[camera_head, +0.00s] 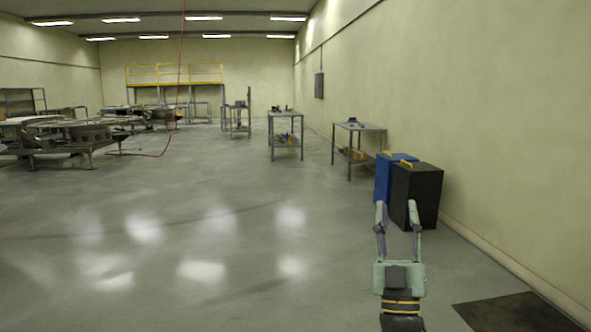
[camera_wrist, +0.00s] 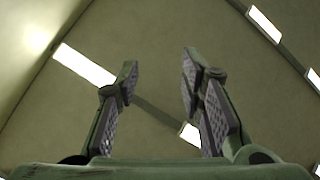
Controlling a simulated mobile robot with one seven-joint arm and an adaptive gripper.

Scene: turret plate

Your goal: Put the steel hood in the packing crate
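My gripper (camera_head: 399,208) is raised at the lower right of the head view, its two fingers apart with nothing between them. In the wrist view my gripper (camera_wrist: 160,80) also shows open and empty against the ceiling and its lights. I cannot make out a steel hood in either view. I cannot make out a packing crate for certain; a small brown box (camera_head: 353,154) sits on the lower shelf of the nearer table (camera_head: 362,127) by the right wall.
A black cabinet (camera_head: 417,198) and a blue cabinet (camera_head: 383,180) stand by the right wall behind my gripper. Another table (camera_head: 285,114) stands farther back. Large metal turret assemblies (camera_head: 62,135) stand at the left. A dark mat (camera_head: 515,312) lies lower right. The middle floor is clear.

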